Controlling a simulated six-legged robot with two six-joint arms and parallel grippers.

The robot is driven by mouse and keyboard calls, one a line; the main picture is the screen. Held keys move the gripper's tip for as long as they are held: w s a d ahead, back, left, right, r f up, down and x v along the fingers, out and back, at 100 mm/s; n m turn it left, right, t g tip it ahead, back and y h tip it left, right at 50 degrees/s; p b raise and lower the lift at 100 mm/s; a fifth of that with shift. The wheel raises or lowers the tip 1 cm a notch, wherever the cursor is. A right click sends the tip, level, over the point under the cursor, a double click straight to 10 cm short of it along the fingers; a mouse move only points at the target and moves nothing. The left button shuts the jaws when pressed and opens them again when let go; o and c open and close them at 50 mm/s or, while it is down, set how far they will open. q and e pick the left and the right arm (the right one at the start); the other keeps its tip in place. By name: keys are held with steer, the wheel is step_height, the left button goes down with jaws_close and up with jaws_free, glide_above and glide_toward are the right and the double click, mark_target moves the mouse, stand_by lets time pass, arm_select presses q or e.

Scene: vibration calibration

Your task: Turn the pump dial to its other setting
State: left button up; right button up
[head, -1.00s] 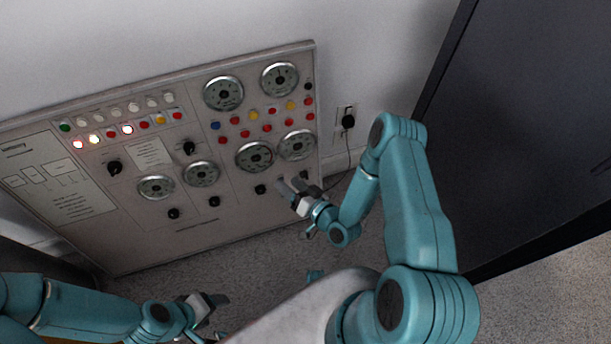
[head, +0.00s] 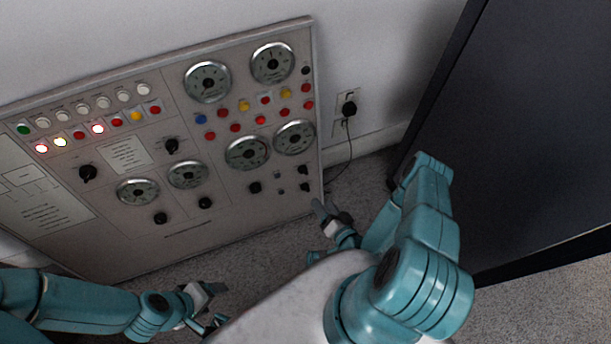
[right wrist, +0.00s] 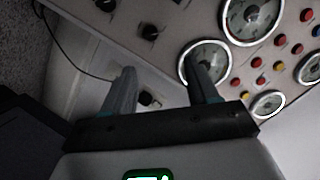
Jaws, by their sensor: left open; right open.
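The grey control panel (head: 232,214) leans along the wall and carries several black knobs. One knob (head: 88,172) is at the left, one (head: 171,146) near the middle, and others, such as this knob (head: 254,187), line the lower part. Labels are too small to tell which is the pump dial. My right gripper (head: 331,210) is open and empty, below the panel's lower right corner and apart from the knobs. In the right wrist view its open fingers (right wrist: 160,72) have a black knob (right wrist: 148,32) beyond them. My left gripper (head: 217,303) is open and empty, low in front of the panel.
Round gauges (head: 247,152), coloured buttons and lit lamps (head: 98,128) fill the panel. A wall socket (head: 348,108) with a black plug and cable is right of it. A large dark cabinet (head: 520,140) stands at the right. Carpet (head: 255,232) shows between my grippers.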

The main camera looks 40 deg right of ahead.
steer(key=b, duration=0.4)
glide_toward(304, 171)
steer(key=a+x, duration=0.1)
steer(key=x, duration=0.7)
steer(key=shift+d+f+h, duration=0.3)
steer(key=shift+d+f, duration=0.1)
steer(key=c, duration=1)
